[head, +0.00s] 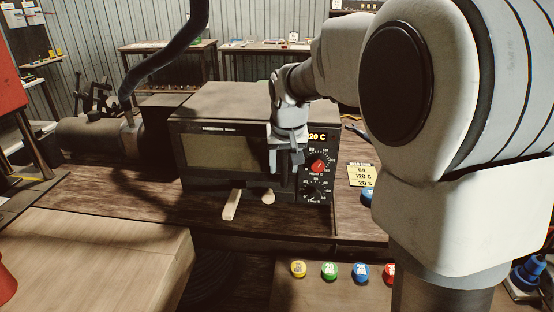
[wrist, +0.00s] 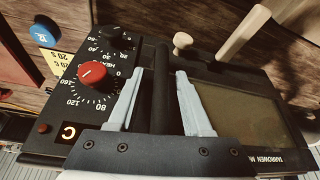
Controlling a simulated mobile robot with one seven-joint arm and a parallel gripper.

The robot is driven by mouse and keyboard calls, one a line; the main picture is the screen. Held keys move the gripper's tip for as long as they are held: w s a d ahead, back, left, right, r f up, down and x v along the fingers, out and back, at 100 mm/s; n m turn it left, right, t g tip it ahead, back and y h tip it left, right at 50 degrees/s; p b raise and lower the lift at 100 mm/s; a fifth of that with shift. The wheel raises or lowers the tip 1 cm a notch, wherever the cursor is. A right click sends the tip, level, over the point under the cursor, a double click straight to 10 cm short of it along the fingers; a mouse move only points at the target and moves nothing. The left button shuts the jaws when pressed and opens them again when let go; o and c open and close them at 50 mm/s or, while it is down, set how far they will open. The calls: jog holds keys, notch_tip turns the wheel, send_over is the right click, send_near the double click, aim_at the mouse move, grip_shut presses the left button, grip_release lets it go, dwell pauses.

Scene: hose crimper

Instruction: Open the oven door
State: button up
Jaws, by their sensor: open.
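The dark oven (head: 225,103) stands on the wooden bench, and its door (head: 212,153) with a dark window looks shut. My gripper (head: 285,165) is at the right side of the door, beside the control panel, and hides part of the oven front. In the wrist view my gripper (wrist: 159,75) is open, with its two pale fingers on either side of the dark upright door handle (wrist: 163,58). The fingers look apart from the handle; I cannot tell whether either touches it. The door window also shows in the wrist view (wrist: 245,115).
The control panel has a red knob (head: 319,166) and a black knob (head: 313,191) close to my gripper. A pale wooden piece (head: 231,206) and a pale rounded piece (head: 267,197) lie before the oven. Several coloured caps sit in front. A yellow note (head: 361,175) is at right.

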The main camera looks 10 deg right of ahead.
grip_shut()
dwell(1.4)
